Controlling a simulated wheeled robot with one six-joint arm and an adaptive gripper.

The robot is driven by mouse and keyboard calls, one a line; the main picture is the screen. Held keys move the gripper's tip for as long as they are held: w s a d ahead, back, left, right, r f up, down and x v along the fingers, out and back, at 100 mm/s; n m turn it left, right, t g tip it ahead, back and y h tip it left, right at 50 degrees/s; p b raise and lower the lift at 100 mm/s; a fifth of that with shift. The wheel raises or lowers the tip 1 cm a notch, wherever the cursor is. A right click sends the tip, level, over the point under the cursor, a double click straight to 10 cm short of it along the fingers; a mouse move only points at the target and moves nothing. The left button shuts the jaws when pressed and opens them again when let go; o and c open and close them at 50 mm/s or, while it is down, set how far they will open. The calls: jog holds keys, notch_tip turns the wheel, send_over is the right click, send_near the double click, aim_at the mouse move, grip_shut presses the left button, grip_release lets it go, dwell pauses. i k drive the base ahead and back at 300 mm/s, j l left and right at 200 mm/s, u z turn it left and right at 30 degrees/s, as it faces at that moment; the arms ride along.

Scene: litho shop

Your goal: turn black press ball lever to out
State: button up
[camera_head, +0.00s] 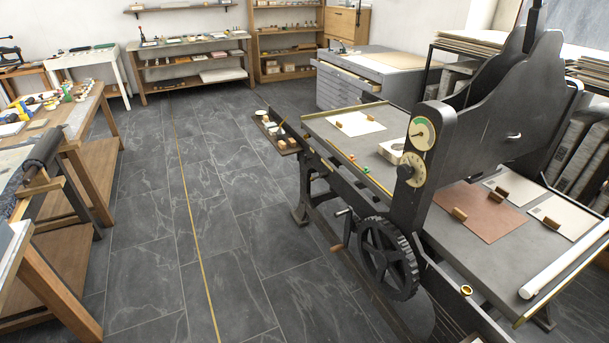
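The black press (485,105) stands at the right over a grey flat bed (462,232). On its near upright are a round gauge with a green band (422,133) and a cream dial (411,170) with a dark knob (404,171) at its left. A small pale handle (513,136) shows on the press's side plate. Below the bed are a spoked black wheel (388,258) and a crank with a wooden grip (337,248). I cannot tell which of these parts is the ball lever, or its position. My gripper is not in view.
A side tray (275,134) juts from the press's left side. Wooden workbenches (84,133) stand at the left. Open dark floor (160,240) with a yellow line lies between them and the press. Shelves and a drawer cabinet (345,88) stand at the back.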

aim_at(322, 174)
jog(key=i+j, duration=0.3)
jog(key=i+j+z, duration=0.15)
jog(key=i+j, duration=0.2)
jog(key=j, duration=0.15)
jog(key=i+j, duration=0.3)
jog(key=i+j+z, duration=0.15)
jog(key=i+j, duration=0.15)
jog(key=j, duration=0.25)
jog(key=i+j+z, duration=0.1)
jog(key=i, duration=0.65)
jog(key=i+j+z, duration=0.1)
jog(key=i, duration=0.65)
